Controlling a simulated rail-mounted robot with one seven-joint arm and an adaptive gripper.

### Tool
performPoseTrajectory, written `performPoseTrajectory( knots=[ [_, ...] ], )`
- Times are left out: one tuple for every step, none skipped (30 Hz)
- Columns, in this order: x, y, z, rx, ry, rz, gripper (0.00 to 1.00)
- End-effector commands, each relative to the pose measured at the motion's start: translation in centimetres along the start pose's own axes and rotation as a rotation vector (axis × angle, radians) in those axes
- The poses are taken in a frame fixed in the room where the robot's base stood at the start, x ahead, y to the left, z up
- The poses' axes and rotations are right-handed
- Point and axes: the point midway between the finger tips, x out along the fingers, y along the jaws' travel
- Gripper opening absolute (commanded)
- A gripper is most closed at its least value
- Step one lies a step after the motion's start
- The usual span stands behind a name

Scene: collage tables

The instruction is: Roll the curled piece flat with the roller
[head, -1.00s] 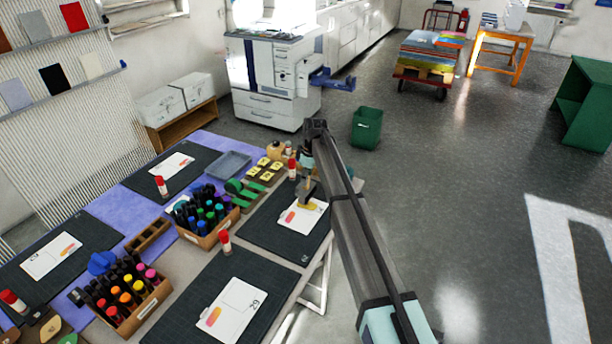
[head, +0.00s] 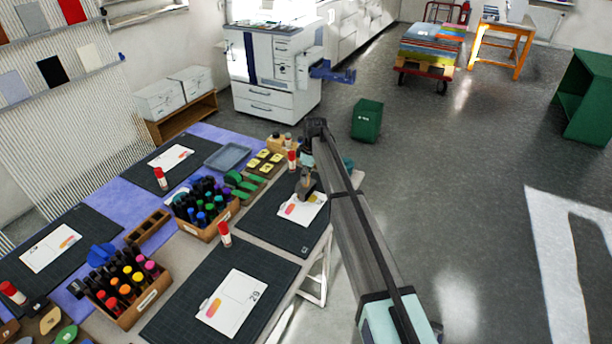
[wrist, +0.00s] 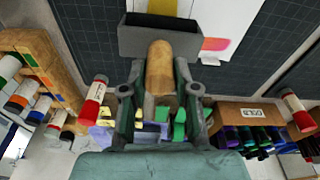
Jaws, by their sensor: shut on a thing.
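My gripper (wrist: 160,90) is shut on the wooden handle of the roller (wrist: 160,40), whose wide dark grey head lies across the top of the wrist view. A yellow strip (wrist: 162,7), likely the curled piece, shows just beyond the roller head, over the white card (wrist: 238,14). The head hides part of the strip; I cannot tell how flat it lies or whether they touch. In the head view my gripper (head: 308,176) is above the far edge of the card (head: 300,212), which lies on a dark mat (head: 268,228).
Boxes of markers (head: 207,232) and (head: 128,318) stand left of the mat. Red-capped glue sticks (head: 225,238) stand near the mats. Sponges (head: 262,163) and a grey-blue tray (head: 227,160) lie farther back. A green bin (head: 366,120) stands on the floor beyond.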

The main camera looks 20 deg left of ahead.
Motion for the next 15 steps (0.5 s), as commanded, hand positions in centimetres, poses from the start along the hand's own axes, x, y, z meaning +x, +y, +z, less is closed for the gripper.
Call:
performPoseTrajectory(
  knots=[
    [-0.05, 0.01, -0.01, 0.000, 0.000, 0.000, 0.00],
    [-0.04, 0.01, -0.01, 0.000, 0.000, 0.000, 0.00],
    [-0.01, 0.01, -0.01, 0.000, 0.000, 0.000, 0.00],
    [0.01, 0.01, -0.01, 0.000, 0.000, 0.000, 0.00],
    [0.04, 0.01, 0.00, 0.000, 0.000, 0.000, 0.00],
    [0.09, 0.01, 0.00, 0.000, 0.000, 0.000, 0.00],
    [0.13, 0.01, 0.01, 0.000, 0.000, 0.000, 0.00],
    [0.17, 0.01, 0.02, 0.000, 0.000, 0.000, 0.00],
    [0.23, 0.01, 0.03, 0.000, 0.000, 0.000, 0.00],
    [0.27, 0.00, 0.03, 0.000, 0.000, 0.000, 0.00],
    [0.31, 0.00, 0.04, 0.000, 0.000, 0.000, 0.00],
    [0.37, 0.00, 0.05, 0.000, 0.000, 0.000, 0.00],
    [0.41, 0.00, 0.06, 0.000, 0.000, 0.000, 0.00],
    [0.45, 0.01, 0.06, 0.000, 0.000, 0.000, 0.00],
    [0.50, 0.00, 0.06, 0.000, 0.000, 0.000, 0.00]
  ],
)
